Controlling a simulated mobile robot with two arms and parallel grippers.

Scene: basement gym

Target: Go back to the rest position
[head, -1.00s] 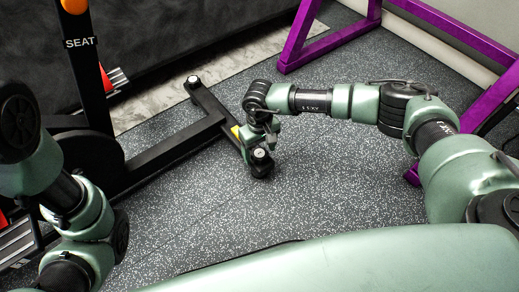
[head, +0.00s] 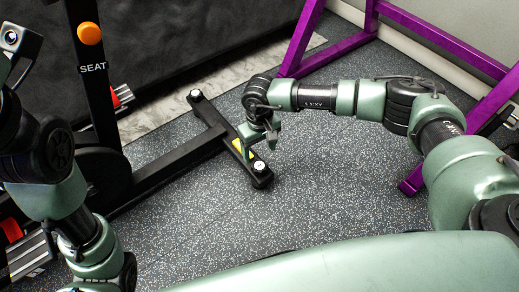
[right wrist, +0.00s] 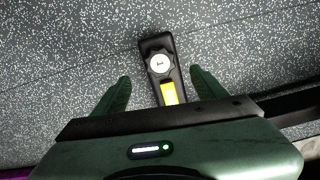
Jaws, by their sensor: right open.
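My right arm reaches in from the right in the head view, and its gripper (head: 250,149) points down over the foot bar (head: 211,116) of the exercise bike. In the right wrist view the two green fingers (right wrist: 160,82) are spread apart with nothing held. The bar's end, with a round cap (right wrist: 160,63) and a yellow patch (right wrist: 169,93), shows between and beyond them. I cannot tell the height of the fingers above it. My left arm (head: 58,165) is bent upward at the left edge; its fingers are not in view.
The bike's black post (head: 88,75), marked SEAT with an orange knob (head: 90,33), stands near my left arm. A purple frame (head: 303,38) stands at the back and right. Speckled floor (head: 330,185) lies open in the middle.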

